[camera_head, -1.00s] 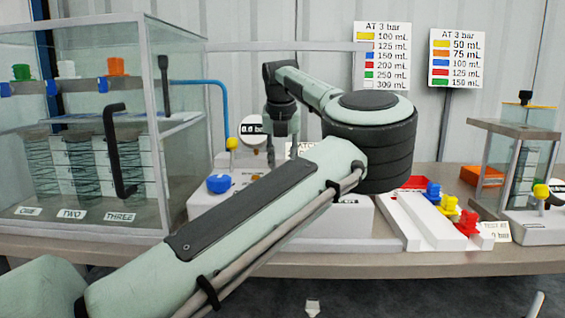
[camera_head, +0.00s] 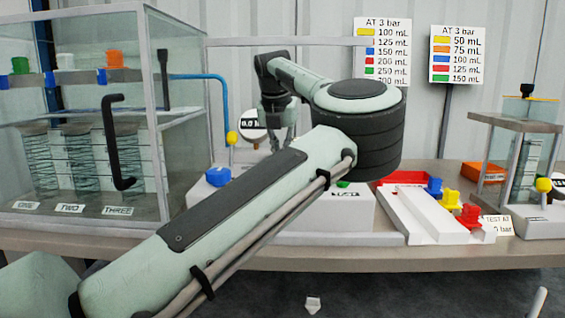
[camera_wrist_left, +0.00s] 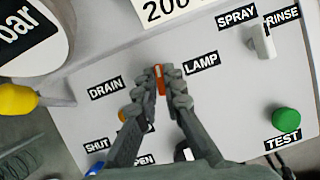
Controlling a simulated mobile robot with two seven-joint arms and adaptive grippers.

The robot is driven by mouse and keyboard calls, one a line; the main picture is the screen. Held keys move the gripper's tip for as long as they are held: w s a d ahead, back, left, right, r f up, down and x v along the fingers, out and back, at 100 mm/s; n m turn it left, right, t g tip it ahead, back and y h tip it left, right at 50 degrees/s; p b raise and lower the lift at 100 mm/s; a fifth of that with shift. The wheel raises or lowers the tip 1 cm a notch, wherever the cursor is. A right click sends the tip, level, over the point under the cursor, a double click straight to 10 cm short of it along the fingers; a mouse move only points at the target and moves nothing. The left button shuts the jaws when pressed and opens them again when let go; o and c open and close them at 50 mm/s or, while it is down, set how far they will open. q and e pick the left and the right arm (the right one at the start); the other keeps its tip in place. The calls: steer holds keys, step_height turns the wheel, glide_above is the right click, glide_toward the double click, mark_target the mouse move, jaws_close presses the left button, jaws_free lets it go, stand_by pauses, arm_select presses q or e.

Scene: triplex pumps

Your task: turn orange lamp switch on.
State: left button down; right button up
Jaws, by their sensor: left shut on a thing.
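The orange lamp switch (camera_wrist_left: 160,80) is a small upright lever on the light grey panel (camera_wrist_left: 225,85). It stands between the DRAIN label (camera_wrist_left: 106,88) and the LAMP label (camera_wrist_left: 201,64) in the left wrist view. My left gripper (camera_wrist_left: 161,88) has its fingertips closed around the switch, one on each side. In the head view my left gripper (camera_head: 281,140) is over the panel, partly behind my own forearm. The switch is hidden there. My right gripper is in neither view.
A white lever (camera_wrist_left: 262,42) by SPRAY/RINSE and a green button (camera_wrist_left: 286,120) by TEST share the panel. A yellow knob (camera_wrist_left: 17,100) lies left. A glass tank (camera_head: 95,130) stands left, and a white rack (camera_head: 425,215) with coloured plugs right.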

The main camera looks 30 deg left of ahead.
arm_select(q)
steer(key=m+h+b, duration=0.1)
steer(key=m, duration=0.1)
steer(key=m+h+b, duration=0.1)
steer(key=m+b, duration=0.1)
steer(key=m, duration=0.1)
steer(key=shift+a+m+t, duration=0.15)
steer(key=shift+m+t, duration=0.15)
steer(key=shift+m+h+b, duration=0.3)
steer(key=shift+m+h, duration=0.2)
steer(key=shift+m, duration=0.6)
steer(key=shift+m+h, duration=0.4)
steer(key=shift+m, duration=0.7)
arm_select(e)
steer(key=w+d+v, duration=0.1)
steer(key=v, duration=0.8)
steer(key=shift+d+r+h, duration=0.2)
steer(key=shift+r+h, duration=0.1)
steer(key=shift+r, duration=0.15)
arm_select(q)
steer(key=shift+g, duration=0.4)
steer(key=c, duration=1.6)
jaws_free()
steer(key=shift+c, duration=0.2)
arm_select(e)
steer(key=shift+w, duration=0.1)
arm_select(q)
steer(key=v, duration=1.2)
